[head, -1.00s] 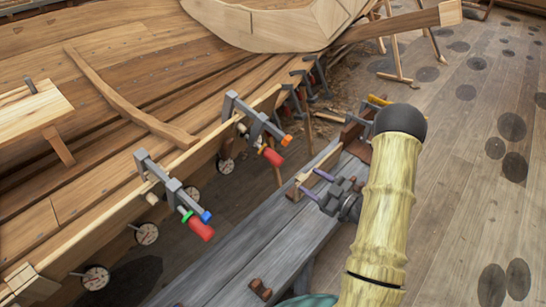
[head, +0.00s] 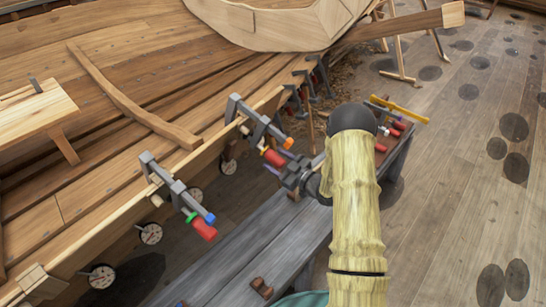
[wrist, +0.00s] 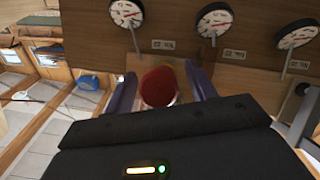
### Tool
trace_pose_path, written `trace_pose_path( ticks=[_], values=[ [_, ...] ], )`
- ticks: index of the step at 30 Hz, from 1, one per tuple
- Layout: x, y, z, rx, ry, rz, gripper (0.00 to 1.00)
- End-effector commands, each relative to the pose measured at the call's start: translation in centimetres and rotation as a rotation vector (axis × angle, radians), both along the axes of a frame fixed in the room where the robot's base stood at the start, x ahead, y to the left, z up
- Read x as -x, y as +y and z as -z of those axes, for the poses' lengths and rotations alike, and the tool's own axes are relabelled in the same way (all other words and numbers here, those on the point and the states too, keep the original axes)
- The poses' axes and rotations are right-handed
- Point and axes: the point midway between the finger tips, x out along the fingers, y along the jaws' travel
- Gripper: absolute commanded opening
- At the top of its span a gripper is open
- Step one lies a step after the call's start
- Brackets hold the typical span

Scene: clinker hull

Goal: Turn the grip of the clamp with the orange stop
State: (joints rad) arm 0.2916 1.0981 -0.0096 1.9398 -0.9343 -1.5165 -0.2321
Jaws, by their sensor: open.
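The clamp with the orange stop (head: 288,143) is fixed on the hull's upper plank edge. It has a grey frame, and its red grip (head: 274,158) hangs at the lower end with a yellow band above it. In the wrist view the red grip (wrist: 158,86) shows end-on between the two purple fingers. My gripper (head: 279,169) is open right beside this grip in the head view. In the wrist view my gripper (wrist: 163,82) has a finger on each side of the grip, with apparent gaps; contact cannot be told.
A second clamp with a blue stop (head: 209,218) and red grip is to the lower left on the same plank. Round dials (wrist: 214,22) line the hull. A grey bench (head: 230,262) runs below, with a yellow-handled tool (head: 400,109) at its far end.

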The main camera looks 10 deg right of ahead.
Motion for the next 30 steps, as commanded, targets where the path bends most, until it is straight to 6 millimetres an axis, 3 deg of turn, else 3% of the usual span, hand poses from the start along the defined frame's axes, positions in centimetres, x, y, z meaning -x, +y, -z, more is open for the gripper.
trace_pose_path(
  ticks=[6, 14, 21, 30],
  values=[
    [-1.6, 1.0, 0.0, 0.0, 0.0, 0.002, 0.56],
    [-1.7, 1.2, 0.0, 0.0, 0.001, 0.001, 0.56],
    [-1.6, 1.2, 0.0, 0.0, 0.0, 0.0, 0.11],
    [-1.7, 1.2, 0.0, -0.015, 0.015, -0.007, 0.11]
  ],
)
